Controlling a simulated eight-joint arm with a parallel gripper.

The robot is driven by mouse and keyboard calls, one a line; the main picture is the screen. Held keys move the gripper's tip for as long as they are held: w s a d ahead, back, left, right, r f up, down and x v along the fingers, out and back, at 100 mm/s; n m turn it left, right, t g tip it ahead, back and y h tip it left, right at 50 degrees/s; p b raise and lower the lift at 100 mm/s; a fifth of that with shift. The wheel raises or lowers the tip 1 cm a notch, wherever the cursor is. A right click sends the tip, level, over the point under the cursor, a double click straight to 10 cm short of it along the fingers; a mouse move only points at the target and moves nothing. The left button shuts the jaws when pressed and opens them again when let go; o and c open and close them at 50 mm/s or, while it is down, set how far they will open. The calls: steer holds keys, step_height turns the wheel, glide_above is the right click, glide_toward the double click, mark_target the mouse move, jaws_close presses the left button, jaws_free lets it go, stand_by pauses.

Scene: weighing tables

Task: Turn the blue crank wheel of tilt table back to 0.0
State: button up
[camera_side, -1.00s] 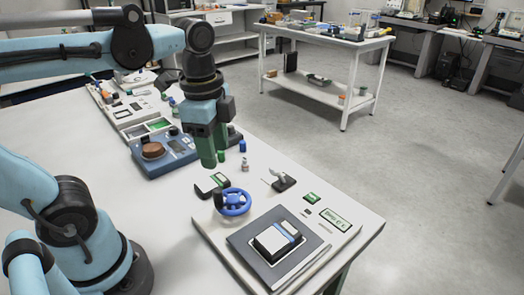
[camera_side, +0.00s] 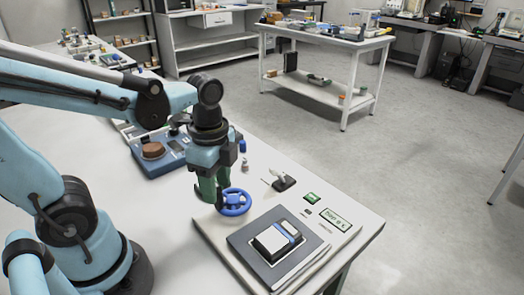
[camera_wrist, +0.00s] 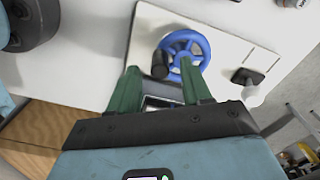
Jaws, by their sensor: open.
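The blue crank wheel (camera_side: 235,202) stands on the white base plate (camera_side: 212,228) of the tilt table, near its left corner. In the wrist view the wheel (camera_wrist: 186,47) lies just past my fingertips, with its black crank knob (camera_wrist: 160,66) on the left of the rim. My gripper (camera_side: 210,198) is low at the wheel's left side, with its green fingers open. In the wrist view my gripper's fingers (camera_wrist: 160,72) appear on either side of the knob; contact cannot be told. In the side view the fingers hide the knob.
A blue scale (camera_side: 175,155) with a brown disc stands behind.

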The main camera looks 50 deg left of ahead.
mark_target(233, 197)
steer(key=shift+f, duration=1.4)
jaws_close()
